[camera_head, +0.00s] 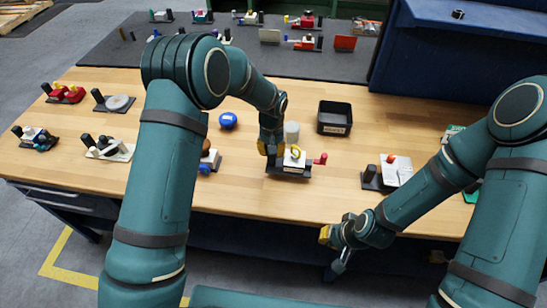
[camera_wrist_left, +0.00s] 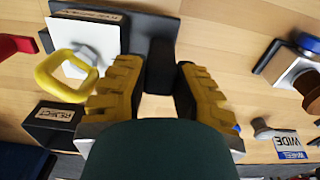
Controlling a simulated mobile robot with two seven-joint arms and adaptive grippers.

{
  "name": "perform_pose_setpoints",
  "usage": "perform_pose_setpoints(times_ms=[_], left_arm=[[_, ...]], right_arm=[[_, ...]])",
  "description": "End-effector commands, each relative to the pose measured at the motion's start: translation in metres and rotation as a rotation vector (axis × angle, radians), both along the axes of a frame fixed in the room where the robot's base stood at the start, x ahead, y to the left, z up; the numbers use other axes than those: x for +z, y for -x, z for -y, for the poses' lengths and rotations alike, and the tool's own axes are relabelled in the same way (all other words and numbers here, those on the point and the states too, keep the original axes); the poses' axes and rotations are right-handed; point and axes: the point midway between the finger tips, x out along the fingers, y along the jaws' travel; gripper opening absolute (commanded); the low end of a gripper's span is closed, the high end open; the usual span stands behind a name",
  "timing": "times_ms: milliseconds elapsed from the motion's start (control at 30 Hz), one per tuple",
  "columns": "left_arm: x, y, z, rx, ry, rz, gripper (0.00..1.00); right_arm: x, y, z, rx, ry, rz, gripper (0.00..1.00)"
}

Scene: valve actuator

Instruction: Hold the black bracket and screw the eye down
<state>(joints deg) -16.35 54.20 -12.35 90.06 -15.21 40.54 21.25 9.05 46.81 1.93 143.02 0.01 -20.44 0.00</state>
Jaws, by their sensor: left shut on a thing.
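The black bracket (camera_wrist_left: 160,62) is an upright black post on a dark base plate. My left gripper (camera_head: 270,150) is shut on this post, with its yellow fingers on either side of it in the left wrist view (camera_wrist_left: 152,92). The yellow eye (camera_head: 295,152) sits at the white block (camera_head: 292,162) beside the post. My right gripper (camera_head: 334,250) is empty, fingers apart, low near the table's front edge and away from the eye.
Another white fixture (camera_head: 396,170) stands to the right. Wood is clear between the two fixtures.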

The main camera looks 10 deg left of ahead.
Motion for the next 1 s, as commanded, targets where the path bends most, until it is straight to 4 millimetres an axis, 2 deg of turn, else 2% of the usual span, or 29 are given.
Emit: perform_pose_setpoints(times_ms=[33,133,300,367,633,1000], left_arm=[[0.013,-0.001,0.001,0.0,0.003,0.006,0.0],[0.031,-0.001,0.001,0.0,0.002,0.006,0.0],[0.047,-0.001,0.0,0.0,0.002,0.002,0.0],[0.042,0.0,0.0,0.0,0.004,0.0,0.0],[-0.005,0.0,0.0,0.001,0.023,0.001,0.0],[-0.022,0.0,0.0,0.001,0.026,0.003,0.0]], right_arm=[[0.0,0.0,0.0,0.0,0.0,0.0,0.0],[0.0,0.0,0.0,0.0,0.0,0.0,0.0],[0.0,0.0,0.0,0.0,0.0,0.0,0.0],[0.0,0.0,0.0,0.0,0.0,0.0,0.0],[0.0,0.0,0.0,0.0,0.0,0.0,0.0],[0.0,0.0,0.0,0.0,0.0,0.0,0.0]])
